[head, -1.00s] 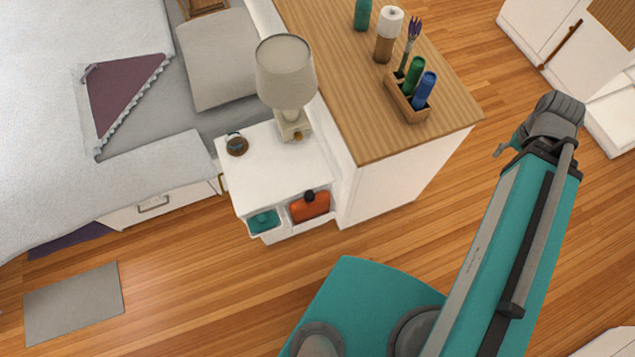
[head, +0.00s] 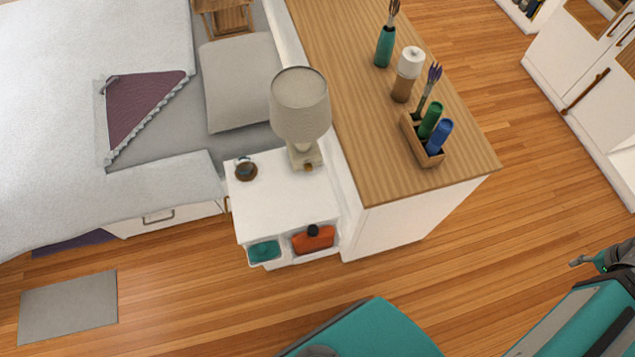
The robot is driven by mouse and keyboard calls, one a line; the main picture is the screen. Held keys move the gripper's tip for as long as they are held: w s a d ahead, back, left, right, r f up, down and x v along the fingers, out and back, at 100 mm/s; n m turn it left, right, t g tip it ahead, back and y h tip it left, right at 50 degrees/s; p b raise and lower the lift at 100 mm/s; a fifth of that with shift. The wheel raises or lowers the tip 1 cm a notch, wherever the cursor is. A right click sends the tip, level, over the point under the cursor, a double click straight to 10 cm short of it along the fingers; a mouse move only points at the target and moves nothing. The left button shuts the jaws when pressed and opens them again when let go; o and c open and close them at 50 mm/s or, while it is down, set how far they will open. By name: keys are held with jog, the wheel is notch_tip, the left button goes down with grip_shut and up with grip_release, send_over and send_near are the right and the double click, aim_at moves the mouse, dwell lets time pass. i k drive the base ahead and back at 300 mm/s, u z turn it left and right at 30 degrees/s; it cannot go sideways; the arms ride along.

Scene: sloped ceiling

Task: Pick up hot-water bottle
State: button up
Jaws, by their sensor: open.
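The hot-water bottle appears to be the flat orange-red bottle (head: 314,241) with a dark cap. It sits in the right open compartment of the white nightstand (head: 285,208), under its top. The compartment's walls hide part of it. My gripper (head: 578,262) is at the right edge of the view, only partly in frame. It is open and well to the right of the nightstand, apart from the bottle.
A teal item (head: 263,251) lies in the left compartment.

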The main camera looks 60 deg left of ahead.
aim_at(303, 244)
jog(key=u, duration=0.05)
jog(key=k, duration=1.6)
jog(key=u, duration=2.25)
